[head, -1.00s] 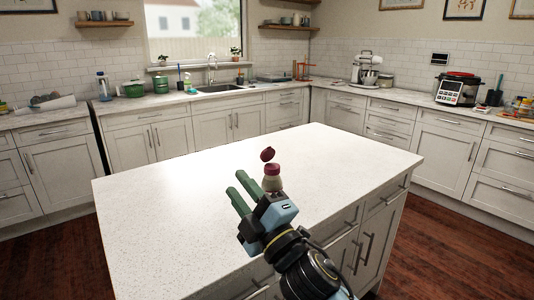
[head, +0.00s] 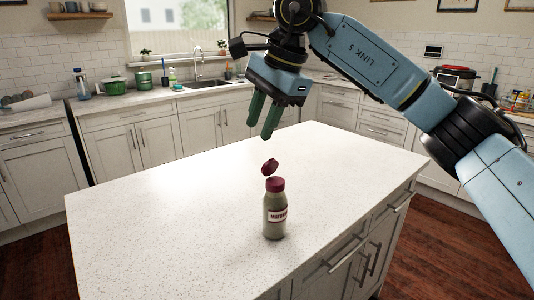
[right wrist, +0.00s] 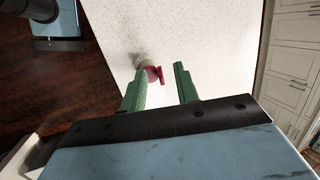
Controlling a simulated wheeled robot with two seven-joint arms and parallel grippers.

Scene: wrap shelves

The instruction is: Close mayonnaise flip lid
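The mayonnaise bottle (head: 274,217) stands upright on the white counter near its front right edge. It has a grey-green body, a label and a dark red cap (head: 275,185). Its red flip lid (head: 270,167) is open, tilted up above the cap's far side. My right gripper (head: 259,131) is raised above and beyond the bottle, green fingers pointing down, apart and empty. In the right wrist view, the lid (right wrist: 160,74) shows between the separated fingers, with the bottle (right wrist: 142,61) partly behind the left finger. My left gripper is not in view.
The island counter (head: 150,215) is otherwise clear. Its drawers and handles lie below the right edge. Back counters hold a green pot (head: 114,86), a sink and a red-lidded cooker (head: 456,80), well away from the bottle.

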